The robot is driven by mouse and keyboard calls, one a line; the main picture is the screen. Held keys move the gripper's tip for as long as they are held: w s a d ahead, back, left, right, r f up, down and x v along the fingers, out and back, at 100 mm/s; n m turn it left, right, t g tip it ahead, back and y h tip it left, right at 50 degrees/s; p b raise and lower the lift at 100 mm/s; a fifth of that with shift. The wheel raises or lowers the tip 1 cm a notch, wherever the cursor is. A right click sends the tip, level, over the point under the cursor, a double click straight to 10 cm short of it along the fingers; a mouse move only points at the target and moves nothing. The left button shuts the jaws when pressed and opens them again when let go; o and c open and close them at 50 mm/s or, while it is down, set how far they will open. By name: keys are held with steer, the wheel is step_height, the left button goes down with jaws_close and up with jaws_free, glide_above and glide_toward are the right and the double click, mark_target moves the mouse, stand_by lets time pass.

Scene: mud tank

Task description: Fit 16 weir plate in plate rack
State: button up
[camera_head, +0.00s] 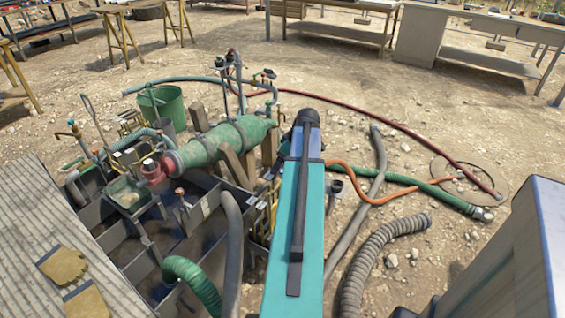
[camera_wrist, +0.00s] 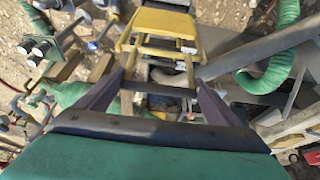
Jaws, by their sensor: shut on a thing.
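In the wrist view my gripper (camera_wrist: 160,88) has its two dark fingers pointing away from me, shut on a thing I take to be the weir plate. Little of that plate can be told apart from the dark parts between the fingers, and its number cannot be read. A yellow frame with several rungs, which looks like the plate rack (camera_wrist: 158,22), lies straight ahead of the fingers. Whether the plate touches it, I cannot tell. In the head view my teal arm hides the gripper and plate. A yellow rack part (camera_head: 262,215) shows just left of the arm.
A mud tank (camera_head: 200,215) with dark walls lies left of my arm, with a green pump (camera_head: 225,140) behind it. Grey hose (camera_head: 375,250) and green hose (camera_head: 190,280) lie nearby. Open gravel lies at right.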

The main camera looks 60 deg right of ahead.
steer(key=shift+f+b, duration=0.65)
steer(key=shift+f, duration=0.8)
step_height(320, 180, down, 6)
steer(key=b, duration=0.2)
steer(key=shift+f+b, duration=0.15)
steer(key=shift+b, duration=0.25)
stand_by(0.7)
stand_by(0.4)
steer(key=shift+f+b, duration=1.4)
steer(key=shift+f, duration=1.4)
steer(key=shift+f+b, duration=0.9)
steer(key=shift+f, duration=0.9)
